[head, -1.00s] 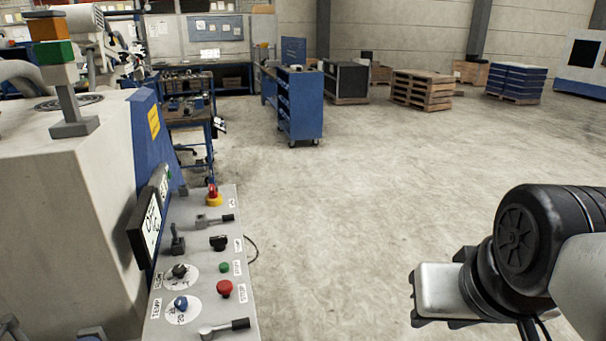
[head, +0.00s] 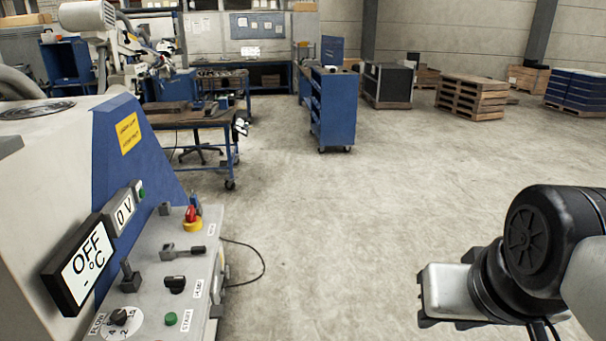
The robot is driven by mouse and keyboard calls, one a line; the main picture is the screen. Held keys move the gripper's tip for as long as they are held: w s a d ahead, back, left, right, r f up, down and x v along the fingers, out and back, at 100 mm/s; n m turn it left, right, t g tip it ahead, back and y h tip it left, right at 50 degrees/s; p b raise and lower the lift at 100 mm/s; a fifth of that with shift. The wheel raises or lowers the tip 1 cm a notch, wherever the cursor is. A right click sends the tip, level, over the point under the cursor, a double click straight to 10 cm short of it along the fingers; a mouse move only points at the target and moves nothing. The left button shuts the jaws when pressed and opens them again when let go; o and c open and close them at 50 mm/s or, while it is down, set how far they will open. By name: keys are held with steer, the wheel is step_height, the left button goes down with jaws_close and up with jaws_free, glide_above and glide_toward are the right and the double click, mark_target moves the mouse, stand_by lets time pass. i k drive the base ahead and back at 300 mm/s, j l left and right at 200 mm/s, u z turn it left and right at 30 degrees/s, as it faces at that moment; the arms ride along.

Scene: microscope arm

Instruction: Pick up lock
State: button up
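I cannot make out a lock for certain in the head view. A red knob on a yellow base (head: 192,217) stands at the far end of the grey control panel (head: 205,262), with a small blue part behind it that I cannot identify. My gripper (head: 424,296) is at the lower right, over open floor and well apart from the panel. Its silver body and dark edge parts show, but the fingers are not clear enough to tell open from shut. Nothing can be seen held in it.
A large grey and blue machine (head: 120,140) with OFF and 0 V displays fills the left. Beyond it stand a worktable (head: 195,118) on wheels and a blue cart (head: 332,108). Wooden pallets (head: 472,98) are at the back right. The middle floor is clear.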

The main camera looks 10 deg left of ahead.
mark_target(193, 197)
steer(key=i+u, duration=0.1)
steer(key=i, duration=0.7)
steer(key=i+l+u, duration=0.15)
steer(key=i, duration=0.6)
steer(key=i+u, duration=0.4)
steer(key=i, duration=0.3)
steer(key=i+l+u, duration=0.2)
steer(key=i+u, duration=0.25)
steer(key=i, duration=0.2)
steer(key=i+u, duration=0.15)
steer(key=u, duration=0.25)
steer(key=i+u, duration=0.15)
steer(key=u, duration=0.3)
steer(key=i+u, duration=0.1)
steer(key=u, duration=0.3)
steer(key=i+l+u, duration=0.15)
steer(key=u, duration=0.25)
steer(key=i+l+u, duration=0.1)
steer(key=u, duration=0.25)
steer(key=i+l+u, duration=0.15)
steer(key=u, duration=0.25)
steer(key=i, duration=0.1)
